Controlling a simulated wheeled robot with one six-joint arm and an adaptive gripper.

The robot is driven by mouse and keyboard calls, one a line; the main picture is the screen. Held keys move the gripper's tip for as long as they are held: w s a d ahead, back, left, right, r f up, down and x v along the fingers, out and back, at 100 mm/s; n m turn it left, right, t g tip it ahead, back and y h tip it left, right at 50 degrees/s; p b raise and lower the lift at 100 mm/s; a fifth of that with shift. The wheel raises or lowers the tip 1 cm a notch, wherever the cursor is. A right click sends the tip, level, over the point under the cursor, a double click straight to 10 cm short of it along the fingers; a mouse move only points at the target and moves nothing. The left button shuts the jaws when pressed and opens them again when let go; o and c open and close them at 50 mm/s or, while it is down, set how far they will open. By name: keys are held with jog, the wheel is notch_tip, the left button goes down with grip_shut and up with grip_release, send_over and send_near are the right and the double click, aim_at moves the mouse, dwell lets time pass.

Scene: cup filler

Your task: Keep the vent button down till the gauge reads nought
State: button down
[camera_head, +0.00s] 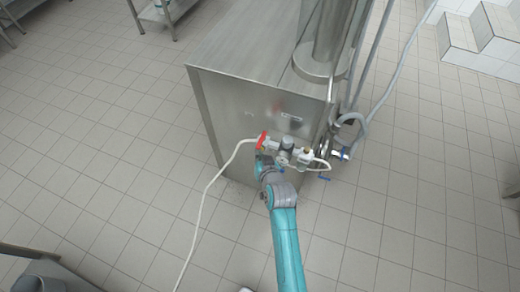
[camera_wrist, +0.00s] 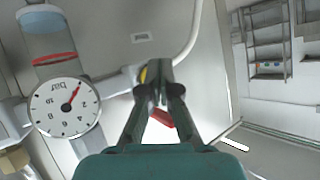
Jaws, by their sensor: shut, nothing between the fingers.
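The pressure gauge (camera_wrist: 66,107) is a round white dial, upside down in the wrist view. Its red needle points to the upper right, on the side before the 2; the exact reading is too small to tell. In the head view the gauge (camera_head: 286,143) sits on the line at the machine's front. My gripper (camera_wrist: 158,68) is shut and empty, its fingertips at a small yellow part (camera_wrist: 143,75) to the right of the gauge. I cannot tell whether this is the vent button or whether it is pressed. In the head view my gripper (camera_head: 261,158) is just below the red valve part (camera_head: 262,140).
The steel machine (camera_head: 225,110) stands behind the line. A pale hose (camera_head: 206,190) runs down left to the floor. Grey hoses (camera_head: 390,90) hang at right, beside blue-handled fittings (camera_head: 340,154). Steel shelving (camera_wrist: 268,45) stands far off. The tiled floor (camera_head: 110,140) is clear at left.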

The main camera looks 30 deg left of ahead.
jog(key=shift+s, duration=0.1)
jog(key=shift+s+d, duration=0.25)
jog(key=shift+s, duration=0.5)
jog(key=s, duration=0.2)
jog(key=s+d, duration=0.1)
jog(key=s, duration=0.2)
dwell(0.5)
jog(key=shift+d, duration=0.15)
